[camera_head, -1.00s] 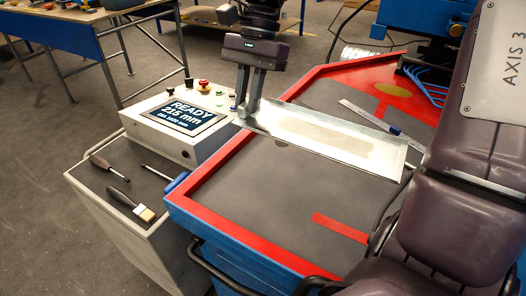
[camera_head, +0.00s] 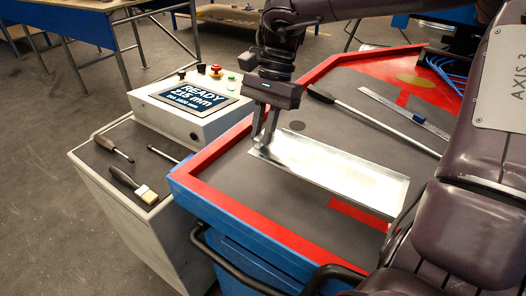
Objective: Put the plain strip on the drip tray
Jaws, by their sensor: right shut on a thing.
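A long, shallow metal tray (camera_head: 350,184) with raised edges lies over the dark worktop and looks like the drip tray. My right gripper (camera_head: 263,147) points down at its left end, its fingers closed on that end. I cannot tell whether the tray touches the worktop. The tray's far right end comes close to the dark padded body at the right. I cannot make out a separate plain strip for certain. My left gripper is not in view.
The red-rimmed table (camera_head: 222,185) also bears a long rod (camera_head: 375,118) and a ruler-like metal piece (camera_head: 405,112) behind the tray. A control box (camera_head: 185,105) reading "READY 215 mm" stands left, with a brush (camera_head: 133,185) and screwdrivers on its cart. Dark worktop is free left of the tray.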

